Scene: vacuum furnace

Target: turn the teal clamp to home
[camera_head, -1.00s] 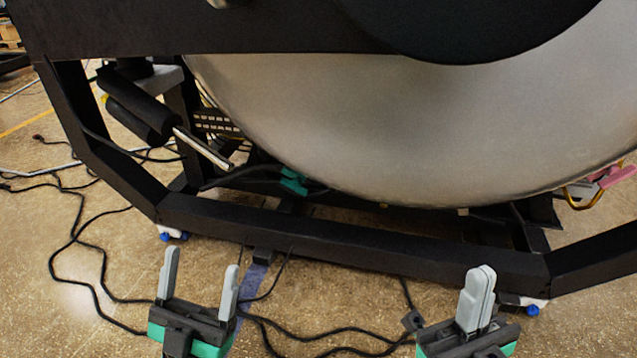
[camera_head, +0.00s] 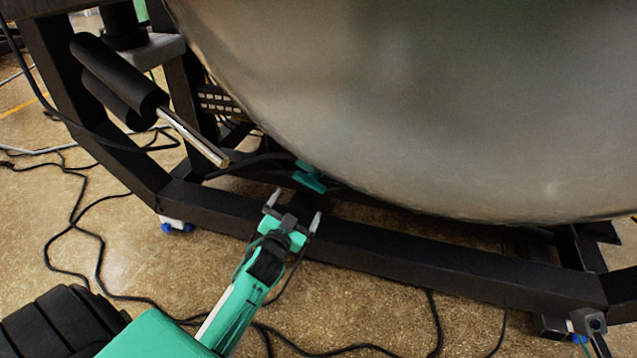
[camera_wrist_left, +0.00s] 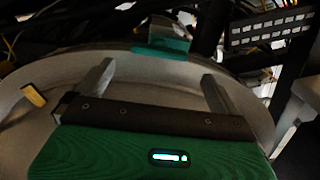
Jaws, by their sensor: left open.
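The teal clamp (camera_head: 309,177) sits low under the big metal vessel, just behind the black frame's lower beam. It also shows in the left wrist view (camera_wrist_left: 162,48), beyond the fingers and near the middle between them. My left gripper (camera_head: 294,206) is open and empty, just short of the clamp and apart from it, with its fingers pointing at it. The same gripper shows in the left wrist view (camera_wrist_left: 154,80) with its fingers wide apart.
The rounded metal vessel (camera_head: 430,110) hangs close above the clamp. The black lower beam (camera_head: 420,258) runs in front of it. A black cylinder with a metal rod (camera_head: 190,135) sticks out at the left. Black cables (camera_head: 100,250) lie on the floor.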

